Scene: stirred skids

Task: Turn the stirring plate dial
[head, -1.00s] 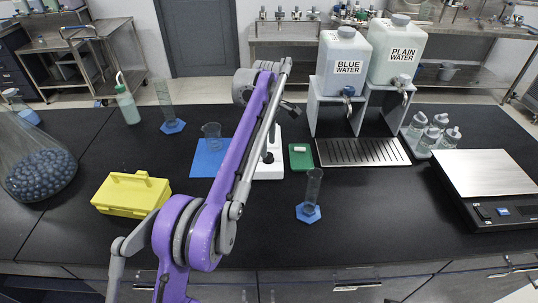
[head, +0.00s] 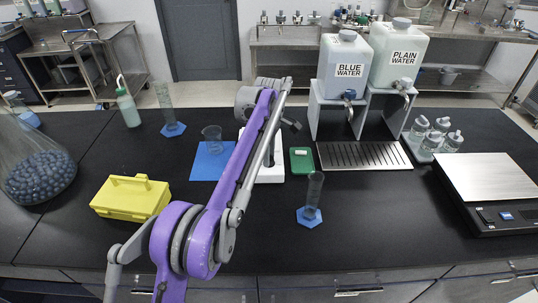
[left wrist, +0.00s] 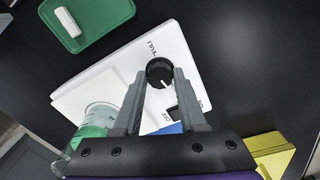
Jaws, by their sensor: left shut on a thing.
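The white stirring plate (head: 271,174) stands mid-table in the head view, partly hidden behind my left arm. In the left wrist view its white body (left wrist: 95,82) lies under my gripper, with printed lettering near the dial. The round black dial (left wrist: 160,71) with a white pointer mark sits between the fingertips of my left gripper (left wrist: 160,77). The gripper is shut on the dial, one finger on each side. In the head view my arm hides the dial and fingertips. My right gripper is not in view.
A green tray (head: 301,168) with a white bar lies right of the plate. A beaker (head: 212,138) stands on a blue mat (head: 206,171) to the left. A yellow box (head: 131,198) is nearer. A cylinder (head: 314,191) stands at front right. Black table is free around it.

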